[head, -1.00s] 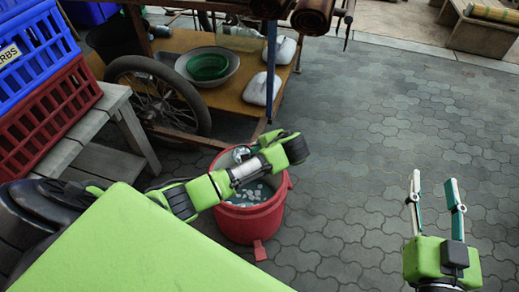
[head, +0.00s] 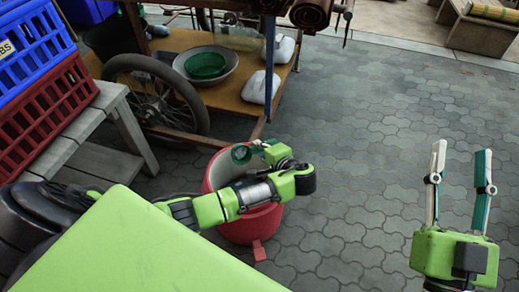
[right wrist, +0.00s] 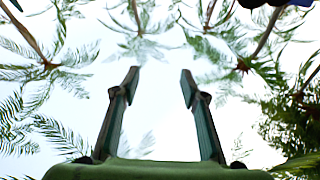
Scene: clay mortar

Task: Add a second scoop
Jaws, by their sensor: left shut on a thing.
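A red bucket (head: 250,228) stands on the paving beside the cart. In the earlier head frame pale ice-like pieces show in it; now my left forearm hides most of its inside. My left gripper (head: 258,150) is over the bucket's far rim, partly hidden by its own wrist. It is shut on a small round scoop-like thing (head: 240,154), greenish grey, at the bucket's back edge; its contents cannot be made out. My right gripper (head: 461,165) is raised at the right, open and empty. Its spread fingers also show in the right wrist view (right wrist: 160,78), against sky and fronds.
A wooden cart shelf (head: 165,78) behind the bucket holds a green bowl (head: 205,65) in a metal basin, white jugs (head: 262,88) and a glass jar (head: 238,38). A cart wheel (head: 150,105) and crates (head: 35,125) are at left. Open paving (head: 370,130) lies right.

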